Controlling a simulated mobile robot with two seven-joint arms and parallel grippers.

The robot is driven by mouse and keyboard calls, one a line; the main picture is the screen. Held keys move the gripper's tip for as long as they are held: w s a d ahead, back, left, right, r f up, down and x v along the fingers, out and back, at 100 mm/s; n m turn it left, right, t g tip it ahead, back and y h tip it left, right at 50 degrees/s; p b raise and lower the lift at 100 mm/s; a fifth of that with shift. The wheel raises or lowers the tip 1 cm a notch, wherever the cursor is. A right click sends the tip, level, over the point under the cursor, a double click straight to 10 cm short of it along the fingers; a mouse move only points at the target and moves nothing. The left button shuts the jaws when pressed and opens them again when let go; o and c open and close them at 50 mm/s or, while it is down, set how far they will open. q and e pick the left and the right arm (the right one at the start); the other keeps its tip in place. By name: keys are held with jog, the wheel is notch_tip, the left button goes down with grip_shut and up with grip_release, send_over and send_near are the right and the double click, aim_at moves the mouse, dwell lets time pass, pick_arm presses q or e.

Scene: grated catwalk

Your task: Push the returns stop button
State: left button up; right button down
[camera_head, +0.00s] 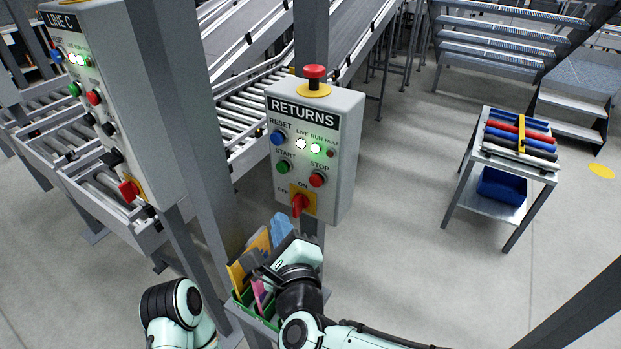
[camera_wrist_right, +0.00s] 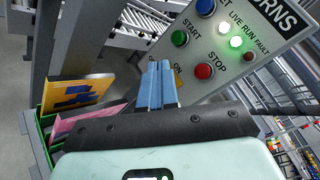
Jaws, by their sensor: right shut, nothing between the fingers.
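The grey RETURNS control box (camera_head: 341,172) stands on a post in the middle of the head view. Its red STOP button (camera_head: 317,180) is at lower right on the face, with the green START button (camera_head: 283,166) to its left. In the right wrist view the STOP button (camera_wrist_right: 203,71) shows just right of my fingertips. My right gripper (camera_head: 282,222) is shut and empty, its blue fingers (camera_wrist_right: 158,85) together below the box in the head view, apart from the button. My left arm shows at lower left, but its gripper is not in view.
A red mushroom button (camera_head: 315,72) tops the box; a red rotary switch (camera_head: 300,204) is below START. A green bin (camera_head: 244,303) with folders is beside my right arm. The LINE C box (camera_head: 121,113) and a grey post (camera_head: 187,110) stand left.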

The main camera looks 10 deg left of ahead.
aim_at(315, 181)
jog(key=shift+s+r, duration=0.25)
jog(key=shift+r, duration=0.15)
pick_arm(q)
jog(key=shift+w+r+p, duration=0.3)
jog(key=shift+r+p, duration=0.35)
jog(key=shift+r, duration=0.05)
pick_arm(e)
jog(key=w+d, duration=0.3)
jog(key=w, duration=0.5)
jog(key=shift+w, duration=0.2)
